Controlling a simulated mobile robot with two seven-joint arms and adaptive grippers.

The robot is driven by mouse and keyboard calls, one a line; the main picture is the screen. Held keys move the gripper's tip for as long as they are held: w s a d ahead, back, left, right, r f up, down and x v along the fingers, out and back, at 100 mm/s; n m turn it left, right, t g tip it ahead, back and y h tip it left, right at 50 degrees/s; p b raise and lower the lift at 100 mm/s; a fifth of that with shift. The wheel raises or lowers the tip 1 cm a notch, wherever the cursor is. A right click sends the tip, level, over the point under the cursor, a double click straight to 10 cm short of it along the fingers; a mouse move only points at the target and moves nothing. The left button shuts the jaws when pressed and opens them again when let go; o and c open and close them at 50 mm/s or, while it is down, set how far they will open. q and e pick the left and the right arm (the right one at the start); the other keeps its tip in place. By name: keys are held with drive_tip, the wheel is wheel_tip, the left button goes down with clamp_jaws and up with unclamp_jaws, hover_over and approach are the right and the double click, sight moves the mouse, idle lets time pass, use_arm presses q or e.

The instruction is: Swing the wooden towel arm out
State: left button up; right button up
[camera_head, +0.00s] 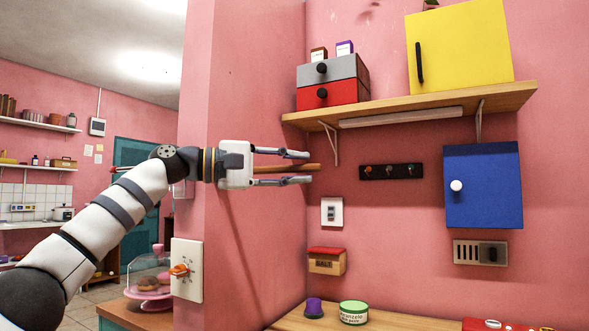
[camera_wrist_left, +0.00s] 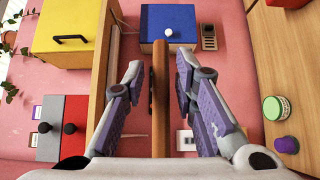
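The wooden towel arm (camera_head: 290,168) is a brown rod. In the left wrist view the rod (camera_wrist_left: 160,95) runs lengthwise up the middle, with a gap to the finger on each side. My left gripper (camera_wrist_left: 160,68) is open around the rod, apart from it on both sides. The rod's mount is hidden behind the gripper and wrist. My right gripper is not in view.
A wooden shelf (camera_head: 420,108) with a red drawer box (camera_head: 340,95) and yellow cabinet (camera_head: 465,60) is above right. A blue cabinet (camera_head: 490,185), hook rail (camera_head: 391,172) and switch (camera_head: 332,211) are on the wall. A salt box (camera_head: 327,262) hangs below.

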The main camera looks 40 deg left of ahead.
use_arm(q)
drive_tip(key=v, duration=1.2)
